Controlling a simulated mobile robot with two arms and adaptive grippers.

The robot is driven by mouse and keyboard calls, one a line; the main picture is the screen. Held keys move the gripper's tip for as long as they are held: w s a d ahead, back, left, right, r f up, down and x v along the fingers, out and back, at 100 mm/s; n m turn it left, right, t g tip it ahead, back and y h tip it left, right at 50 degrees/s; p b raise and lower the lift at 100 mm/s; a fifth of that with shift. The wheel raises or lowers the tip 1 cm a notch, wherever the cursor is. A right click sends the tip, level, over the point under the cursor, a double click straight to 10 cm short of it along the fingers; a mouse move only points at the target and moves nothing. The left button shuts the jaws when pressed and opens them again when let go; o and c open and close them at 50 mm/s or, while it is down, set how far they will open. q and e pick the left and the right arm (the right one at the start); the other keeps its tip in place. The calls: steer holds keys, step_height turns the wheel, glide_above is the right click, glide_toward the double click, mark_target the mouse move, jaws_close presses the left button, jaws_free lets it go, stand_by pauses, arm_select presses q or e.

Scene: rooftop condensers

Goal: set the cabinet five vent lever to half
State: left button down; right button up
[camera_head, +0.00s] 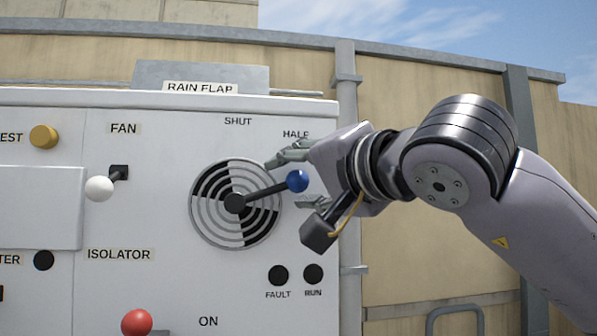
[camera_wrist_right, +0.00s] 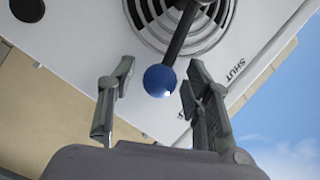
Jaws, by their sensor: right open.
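The vent lever is a dark rod with a blue ball knob (camera_head: 297,181) on a round black-and-white vent dial (camera_head: 235,204). The rod points right and slightly up from the hub, a little below the HALF label (camera_head: 296,134). The SHUT label (camera_head: 238,121) is above the dial. My right gripper (camera_head: 291,180) is open, with its fingers above and below the knob. In the right wrist view, the blue knob (camera_wrist_right: 160,80) sits between the two spread fingers, apart from both. A number five on the cabinet cannot be seen. My left gripper is not in view.
The white cabinet (camera_head: 150,225) also carries a FAN lever with a white knob (camera_head: 99,188), a red knob (camera_head: 137,322) below ISOLATOR, and FAULT (camera_head: 278,275) and RUN (camera_head: 313,273) lamps. A grey post (camera_head: 348,250) stands behind its right edge.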

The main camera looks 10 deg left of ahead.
steer(key=shift+c, duration=0.3)
jaws_close()
stand_by(0.5)
